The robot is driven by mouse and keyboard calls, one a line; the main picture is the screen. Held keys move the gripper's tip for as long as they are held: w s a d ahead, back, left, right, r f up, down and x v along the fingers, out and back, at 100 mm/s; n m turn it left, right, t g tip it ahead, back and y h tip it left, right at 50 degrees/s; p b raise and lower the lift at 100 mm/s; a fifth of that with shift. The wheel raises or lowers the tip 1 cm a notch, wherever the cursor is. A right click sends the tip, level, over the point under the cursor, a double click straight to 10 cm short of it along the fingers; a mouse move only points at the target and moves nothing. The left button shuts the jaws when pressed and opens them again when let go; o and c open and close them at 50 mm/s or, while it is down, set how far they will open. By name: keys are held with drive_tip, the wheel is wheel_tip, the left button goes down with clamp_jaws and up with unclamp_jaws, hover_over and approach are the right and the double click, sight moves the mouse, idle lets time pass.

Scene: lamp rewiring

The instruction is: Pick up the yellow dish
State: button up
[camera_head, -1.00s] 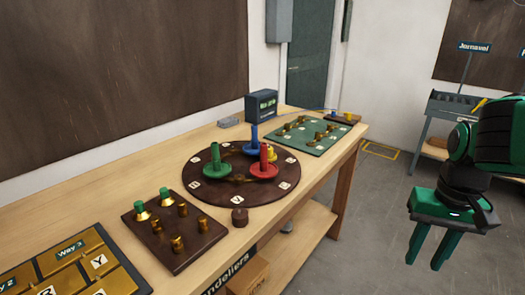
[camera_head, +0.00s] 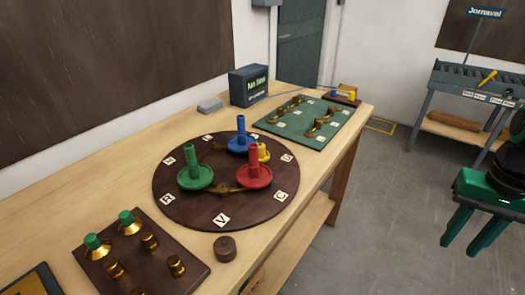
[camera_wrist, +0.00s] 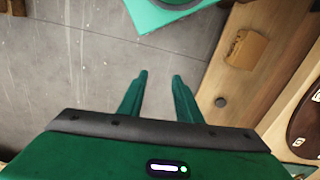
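The yellow dish (camera_head: 263,152) sits on the dark round board (camera_head: 184,212) on the workbench. It is partly hidden behind the red dish (camera_head: 256,178) and beside the blue dish (camera_head: 240,148). The green dish (camera_head: 194,178) is on the board's left. Each of these three has an upright stem. My gripper (camera_head: 461,247) hangs at the right of the head view, over the floor and well away from the bench top. In the wrist view my gripper (camera_wrist: 160,76) has its two fingers apart with nothing between them. The yellow dish does not show there.
A green board (camera_head: 335,135) with brass parts lies behind the round board. A dark block with brass and green-topped pegs (camera_head: 195,273) and a small brown knob (camera_head: 225,248) are in front. A rack (camera_head: 440,92) stands at the right. Floor (camera_head: 375,225) between is clear.

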drive_tip(key=shift+o, duration=1.8)
drive_tip(key=shift+s+r, duration=0.15)
drive_tip(key=shift+s, duration=0.1)
drive_tip(key=n+t+y, duration=0.5)
drive_tip(key=n+y, duration=0.7)
drive_tip(key=n, duration=0.8)
approach(260, 146)
drive_tip(key=shift+s+f, duration=0.25)
drive_tip(key=shift+f, duration=0.5)
drive_tip(key=shift+t, duration=0.3)
drive_tip(key=x, duration=0.4)
drive_tip(key=shift+a, duration=0.2)
drive_tip(key=shift+w+x, duration=0.2)
drive_tip(key=shift+x, duration=1.35)
drive_tip(key=shift+w+x, duration=0.15)
drive_tip(key=shift+x, duration=1.4)
drive_tip(key=shift+d, duration=0.2)
clamp_jaws()
